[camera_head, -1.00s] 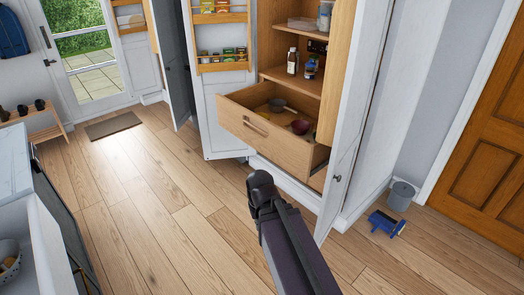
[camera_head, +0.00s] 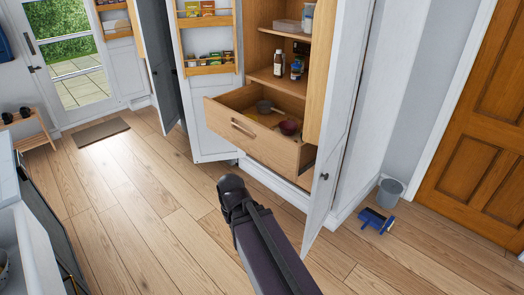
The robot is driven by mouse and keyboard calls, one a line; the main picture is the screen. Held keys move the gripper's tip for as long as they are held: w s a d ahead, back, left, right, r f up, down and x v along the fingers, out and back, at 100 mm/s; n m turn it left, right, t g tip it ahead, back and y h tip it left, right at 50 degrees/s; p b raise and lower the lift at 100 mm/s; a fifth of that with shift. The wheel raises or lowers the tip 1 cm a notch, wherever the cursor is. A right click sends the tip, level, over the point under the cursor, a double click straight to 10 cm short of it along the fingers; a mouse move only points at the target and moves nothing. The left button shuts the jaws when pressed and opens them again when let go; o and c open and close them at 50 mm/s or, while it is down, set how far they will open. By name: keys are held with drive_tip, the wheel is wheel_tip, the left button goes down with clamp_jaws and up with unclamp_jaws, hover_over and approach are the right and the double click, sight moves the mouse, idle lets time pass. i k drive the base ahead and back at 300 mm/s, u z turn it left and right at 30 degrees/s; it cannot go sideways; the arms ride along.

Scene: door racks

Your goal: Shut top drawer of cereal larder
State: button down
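The wooden larder (camera_head: 283,45) stands open at the back, with shelves above and drawers below. Its top drawer (camera_head: 258,145) is pulled out towards me, with a handle (camera_head: 242,130) on its front. A small pan (camera_head: 264,106) and a dark red bowl (camera_head: 288,127) lie inside it. My arm (camera_head: 262,240) reaches up from the bottom of the view, in front of the drawer and apart from it. My gripper's fingers are not visible, so its opening does not show.
White larder doors stand open on the left (camera_head: 206,120) and right (camera_head: 335,130) of the drawer. A grey bin (camera_head: 390,192) and a blue brush set (camera_head: 376,221) are on the floor at right. The wooden floor (camera_head: 140,195) in front and left is clear.

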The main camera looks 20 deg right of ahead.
sight(290, 159)
drive_tip(key=z, duration=0.05)
drive_tip(key=i, duration=1)
drive_tip(key=u, duration=0.05)
